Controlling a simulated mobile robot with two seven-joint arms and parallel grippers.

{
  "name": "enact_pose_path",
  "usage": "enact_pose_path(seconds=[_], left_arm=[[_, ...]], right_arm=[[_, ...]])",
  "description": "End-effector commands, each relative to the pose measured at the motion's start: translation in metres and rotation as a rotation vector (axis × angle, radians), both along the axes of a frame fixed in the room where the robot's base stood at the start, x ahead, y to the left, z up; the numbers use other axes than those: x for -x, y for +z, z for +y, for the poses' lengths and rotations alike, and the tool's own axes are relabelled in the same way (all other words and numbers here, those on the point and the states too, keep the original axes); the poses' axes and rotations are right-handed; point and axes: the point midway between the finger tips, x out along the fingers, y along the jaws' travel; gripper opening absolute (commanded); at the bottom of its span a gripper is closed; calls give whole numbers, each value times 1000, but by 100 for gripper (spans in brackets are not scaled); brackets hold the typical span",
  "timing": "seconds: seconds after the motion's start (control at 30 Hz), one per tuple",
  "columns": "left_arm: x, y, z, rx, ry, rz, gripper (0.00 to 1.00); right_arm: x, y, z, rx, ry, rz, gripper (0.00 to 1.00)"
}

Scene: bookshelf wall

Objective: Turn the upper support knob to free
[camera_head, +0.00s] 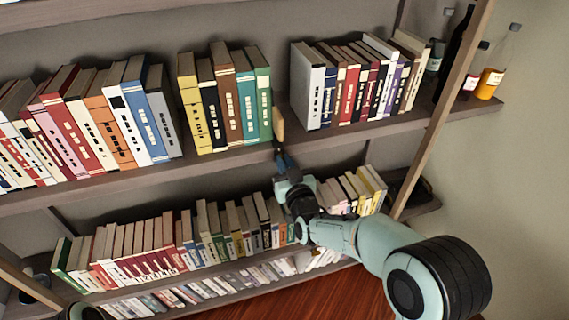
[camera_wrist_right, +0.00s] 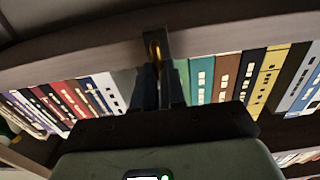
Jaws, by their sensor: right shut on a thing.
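The upper support is a tan upright block (camera_head: 278,125) on the upper shelf, at the right end of the yellow-to-green book group. Its knob shows in the right wrist view as a small brass-coloured piece (camera_wrist_right: 154,50) in a dark bracket at the shelf edge. My right gripper (camera_head: 281,152) reaches up to the shelf's front edge just below the block. In the right wrist view its two dark fingers (camera_wrist_right: 159,78) are shut on the knob, whose lower part they hide. I cannot read the knob's turn position. My left gripper is not in view.
Upright books fill the upper shelf (camera_head: 230,158) on both sides of the support; a green book (camera_head: 259,95) stands closest. More books stand on the lower shelf behind my right arm. Bottles, one amber (camera_head: 489,82), stand at the right end behind a slanted post (camera_head: 441,110).

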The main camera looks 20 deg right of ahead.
Motion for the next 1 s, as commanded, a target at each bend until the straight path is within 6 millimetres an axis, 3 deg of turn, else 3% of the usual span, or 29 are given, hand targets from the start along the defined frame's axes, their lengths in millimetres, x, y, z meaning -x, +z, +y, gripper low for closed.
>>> enact_pose_path(seconds=[0.37,1.0], left_arm=[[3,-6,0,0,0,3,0],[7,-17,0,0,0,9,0]], right_arm=[[0,-1,1,122,-1,-4,0],[0,-3,7,705,0,-23,0]])
